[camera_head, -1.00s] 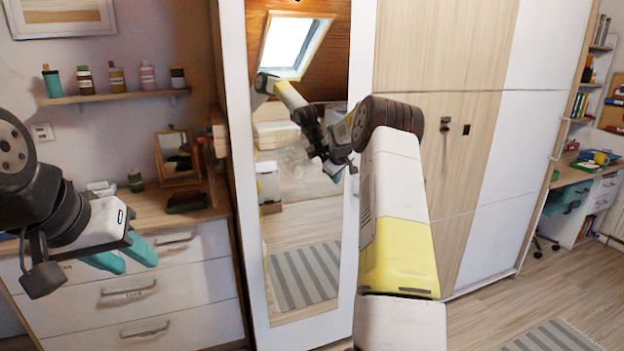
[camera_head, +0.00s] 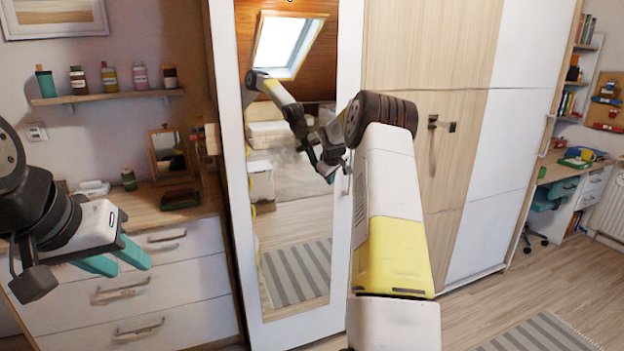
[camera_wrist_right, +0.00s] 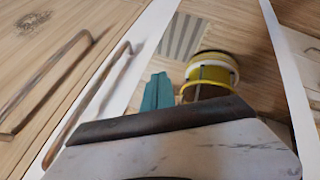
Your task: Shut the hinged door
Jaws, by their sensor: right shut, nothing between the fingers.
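The hinged door looks to be the tall white-framed mirror door (camera_head: 229,160) of the wardrobe. It stands beside the dresser, and its right edge is partly behind my right arm; I cannot tell how far ajar it is. In the right wrist view, its white frame (camera_wrist_right: 122,84) carries a long bar handle (camera_wrist_right: 88,105). My right gripper (camera_wrist_right: 157,92) is shut and empty, with teal fingers in front of the mirror; contact is unclear. In the head view it is hidden behind my forearm, while its reflection shows in the mirror. My left gripper (camera_head: 122,264) is open and empty before the dresser.
The dresser (camera_head: 180,285) stands left of the mirror door. A wood and white wardrobe panel (camera_head: 465,190) with a dark handle (camera_head: 440,123) is to the right. Clear wooden floor (camera_head: 510,290) and a striped rug (camera_head: 545,335) lie at the lower right.

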